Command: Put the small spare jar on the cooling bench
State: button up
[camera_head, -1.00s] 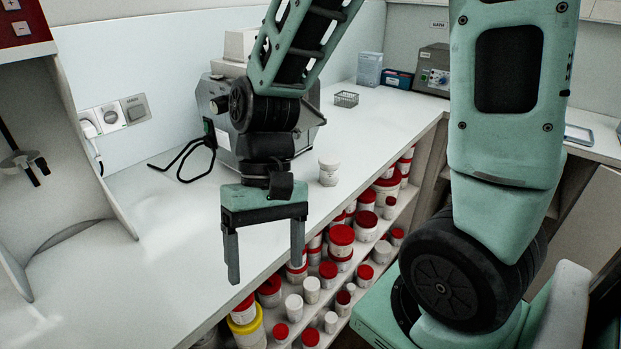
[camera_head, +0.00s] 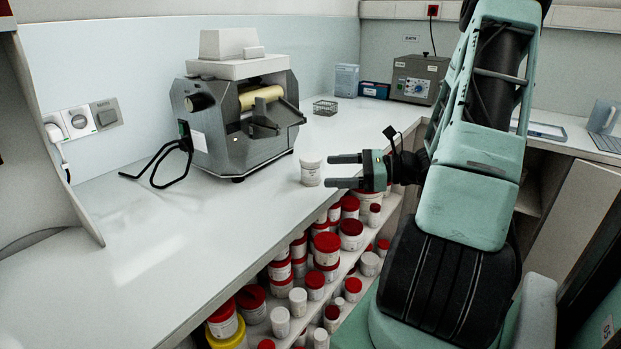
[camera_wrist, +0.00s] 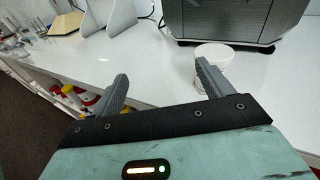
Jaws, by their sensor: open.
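A small white jar with a white lid (camera_head: 310,172) stands upright on the white worktop (camera_head: 150,262), just in front of the steel roller mill. My gripper (camera_head: 329,170) is open and empty, held sideways near the worktop's front edge with its fingers pointing left at the jar. The fingertips are close to the jar's right side; I cannot tell whether they touch. In the wrist view the jar (camera_wrist: 213,52) shows beyond the right finger, off to the right of the middle of the gap, and is partly hidden by that finger. I cannot tell which surface is the cooling bench.
Several red-lidded and white jars fill the shelf (camera_head: 375,243) below the worktop. The left worktop is clear.

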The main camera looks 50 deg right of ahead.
jog(key=s+d+f+m+t+h, duration=0.1)
jog(key=s+d+m+t+h, duration=0.25)
jog(key=d, duration=0.35)
jog(key=p, duration=0.1)
send_near(304, 156)
jog(key=shift+m+h, duration=0.25)
jog(key=x, duration=1)
jog(key=shift+a+f, duration=0.1)
jog(key=c, duration=1.1)
jog(key=shift+s, duration=0.1)
